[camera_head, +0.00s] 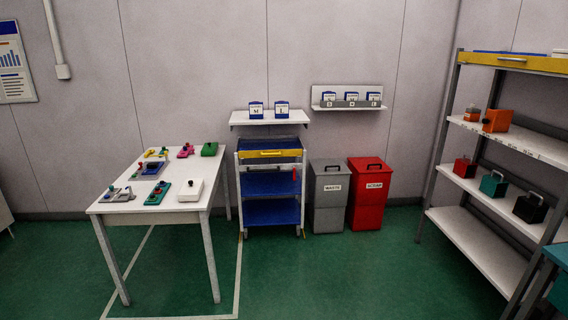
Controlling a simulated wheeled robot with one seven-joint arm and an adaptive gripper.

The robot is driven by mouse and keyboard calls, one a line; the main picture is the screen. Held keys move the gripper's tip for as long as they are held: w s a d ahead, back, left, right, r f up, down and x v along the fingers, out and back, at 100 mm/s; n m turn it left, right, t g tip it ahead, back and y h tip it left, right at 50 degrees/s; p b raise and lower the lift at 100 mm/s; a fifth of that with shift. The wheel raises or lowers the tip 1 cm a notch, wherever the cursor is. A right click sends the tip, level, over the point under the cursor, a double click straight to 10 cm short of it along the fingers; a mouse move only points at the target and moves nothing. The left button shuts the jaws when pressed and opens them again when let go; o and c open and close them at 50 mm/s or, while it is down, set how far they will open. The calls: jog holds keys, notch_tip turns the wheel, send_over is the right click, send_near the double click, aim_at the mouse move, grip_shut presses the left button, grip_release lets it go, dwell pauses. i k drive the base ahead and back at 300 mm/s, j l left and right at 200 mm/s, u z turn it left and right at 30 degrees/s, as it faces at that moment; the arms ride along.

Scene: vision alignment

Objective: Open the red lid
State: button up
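A red bin (368,205) with a white label stands on the floor against the back wall, right of center. Its red lid (371,165) lies flat on top, looks shut, and has a dark handle. A smaller red box (464,168) with a dark top handle stands on the right shelf's middle level; whether it has a separate lid is too small to tell. My gripper is not in view.
A grey bin (328,205) labelled waste stands left of the red bin. A blue-shelved cart (270,186) stands further left, then a white table (130,209) with small colored devices. A shelving rack (484,249) is at right. Green floor in front is clear.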

aim_at(367, 164)
jog(key=i+z, duration=0.15)
jog(key=i, duration=0.55)
jog(key=i+j+z, duration=0.1)
jog(key=i, duration=0.55)
jog(key=i+j+z, duration=0.15)
jog(key=i, duration=0.55)
jog(key=i+l+z, duration=0.35)
jog(key=i, duration=0.85)
jog(key=i+j+z, duration=0.2)
jog(key=i+z, duration=0.2)
jog(key=i, duration=0.75)
jog(key=i+j, duration=0.15)
jog(key=i, duration=0.6)
jog(key=i+j+u, duration=0.1)
jog(key=i, duration=0.7)
